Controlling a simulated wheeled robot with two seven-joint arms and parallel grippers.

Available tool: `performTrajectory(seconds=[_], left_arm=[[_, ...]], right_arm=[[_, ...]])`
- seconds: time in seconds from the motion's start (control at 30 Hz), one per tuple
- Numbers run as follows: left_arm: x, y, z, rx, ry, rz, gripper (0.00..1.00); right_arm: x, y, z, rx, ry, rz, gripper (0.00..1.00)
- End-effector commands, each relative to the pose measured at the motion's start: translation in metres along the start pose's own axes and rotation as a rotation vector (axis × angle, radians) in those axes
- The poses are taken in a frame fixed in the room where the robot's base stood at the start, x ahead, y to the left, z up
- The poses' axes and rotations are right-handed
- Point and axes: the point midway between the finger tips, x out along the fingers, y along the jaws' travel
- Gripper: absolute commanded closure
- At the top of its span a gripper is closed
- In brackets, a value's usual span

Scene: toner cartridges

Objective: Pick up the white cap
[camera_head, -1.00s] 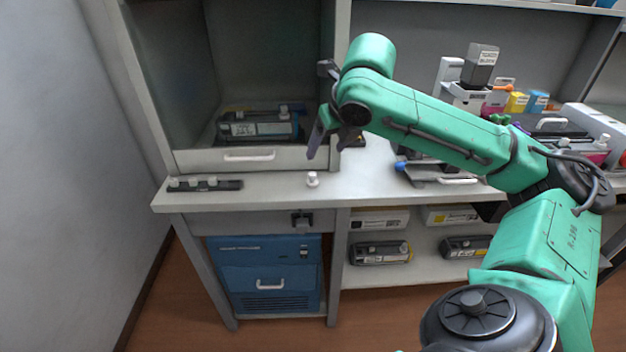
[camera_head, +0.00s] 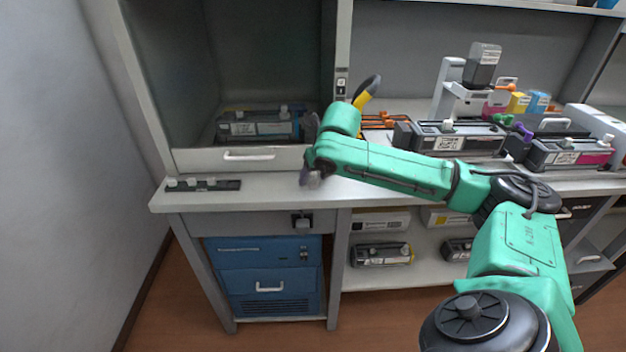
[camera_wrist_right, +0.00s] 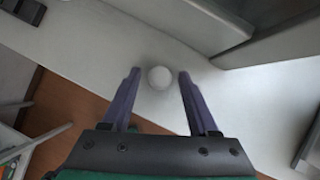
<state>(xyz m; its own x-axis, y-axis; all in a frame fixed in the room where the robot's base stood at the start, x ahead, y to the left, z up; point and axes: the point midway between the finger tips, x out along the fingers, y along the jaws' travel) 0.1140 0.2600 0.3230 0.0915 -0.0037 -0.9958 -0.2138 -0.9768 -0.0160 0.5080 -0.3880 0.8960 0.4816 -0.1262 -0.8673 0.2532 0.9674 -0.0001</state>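The white cap (camera_wrist_right: 159,78) shows as a round white top in the right wrist view, standing on the light worktop near its front edge. My right gripper (camera_wrist_right: 157,82) is open, with its two purple fingers on either side of the cap. A gap shows between the cap and each finger, and whether anything touches is not clear. In the head view my right gripper (camera_head: 309,178) is low over the worktop, and the cap is hidden or merged with it there. My left gripper is not in view.
A dark rack with small white caps (camera_head: 203,185) lies on the worktop at left. Behind is a cabinet bay holding a toner cartridge (camera_head: 254,125), with a handled front panel (camera_head: 248,156). More cartridges (camera_head: 455,137) stand at right. The worktop's front edge is close.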

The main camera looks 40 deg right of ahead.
Motion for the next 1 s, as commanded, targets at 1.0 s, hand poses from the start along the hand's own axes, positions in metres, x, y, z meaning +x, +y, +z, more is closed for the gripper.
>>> performTrajectory(seconds=[1.0], left_arm=[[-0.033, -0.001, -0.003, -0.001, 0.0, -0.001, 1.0]], right_arm=[[-0.111, 0.002, 0.065, 0.003, -0.007, 0.007, 1.0]])
